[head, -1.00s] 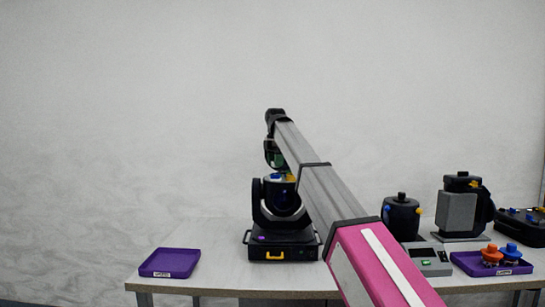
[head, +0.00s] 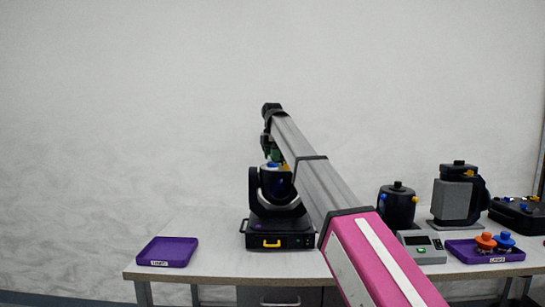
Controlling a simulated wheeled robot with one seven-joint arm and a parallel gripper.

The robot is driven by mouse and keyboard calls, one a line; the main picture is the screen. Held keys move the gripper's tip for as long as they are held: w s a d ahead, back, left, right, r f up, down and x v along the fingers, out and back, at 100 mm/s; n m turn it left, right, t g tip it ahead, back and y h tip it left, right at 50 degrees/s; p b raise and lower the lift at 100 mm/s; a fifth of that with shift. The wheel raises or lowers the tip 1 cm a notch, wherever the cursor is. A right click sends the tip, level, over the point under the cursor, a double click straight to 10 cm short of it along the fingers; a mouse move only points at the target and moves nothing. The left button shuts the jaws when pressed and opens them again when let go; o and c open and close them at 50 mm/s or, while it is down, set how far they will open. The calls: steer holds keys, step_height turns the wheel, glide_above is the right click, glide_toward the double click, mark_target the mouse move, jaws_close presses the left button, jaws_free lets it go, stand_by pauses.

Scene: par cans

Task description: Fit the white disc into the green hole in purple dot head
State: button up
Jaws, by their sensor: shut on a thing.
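The purple dot head (head: 274,190) is a black moving-head lamp on a black base with a purple dot and a yellow handle. It stands at the middle of the table. Its blue top part (head: 273,165) shows, with a yellow piece beside it. My gripper (head: 271,157) is just above the head's top, partly hidden by its own arm. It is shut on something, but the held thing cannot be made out. I cannot make out the white disc or the green hole.
An empty purple tray (head: 168,251) lies at the table's left. At the right are a grey device (head: 421,247), a black can (head: 397,206), a grey-and-black unit (head: 455,199), and a purple tray (head: 462,252) with orange and blue knobbed pieces. The table between left tray and head is clear.

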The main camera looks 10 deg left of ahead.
steer(key=shift+f, duration=0.6)
stand_by(0.4)
steer(key=o, duration=1)
steer(key=shift+r, duration=0.1)
